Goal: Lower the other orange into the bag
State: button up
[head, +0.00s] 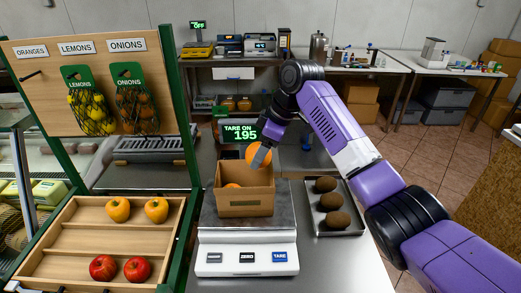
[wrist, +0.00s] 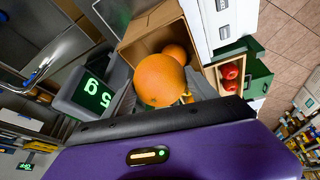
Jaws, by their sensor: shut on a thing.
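My gripper (head: 260,156) is shut on an orange (head: 252,153) and holds it over the back part of the open brown bag (head: 245,202). The bag is box-shaped and stands upright on the scale's plate. Another orange (head: 232,186) lies inside it, partly hidden by the front wall. In the wrist view the held orange (wrist: 160,80) is large between the fingers. The other orange (wrist: 175,53) shows behind it, inside the bag (wrist: 150,32). I cannot tell whether the held orange touches the bag's rim.
The white scale (head: 247,250) has buttons in front; a sign behind reads "TAKE ON 195" (head: 240,132). A tray (head: 347,228) with several brown fruits stands right of it. A wooden rack (head: 100,237) with yellow and red apples stands left, below a board with netted lemons and onions.

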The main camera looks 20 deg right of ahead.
aim_at(261, 167)
jog(key=shift+f+b, duration=0.75)
jog(key=shift+f, duration=2.05)
jog(key=o, duration=1.6)
jog(key=shift+o, duration=0.2)
jog(key=shift+b+v, duration=0.75)
jog(key=shift+v, duration=3.2)
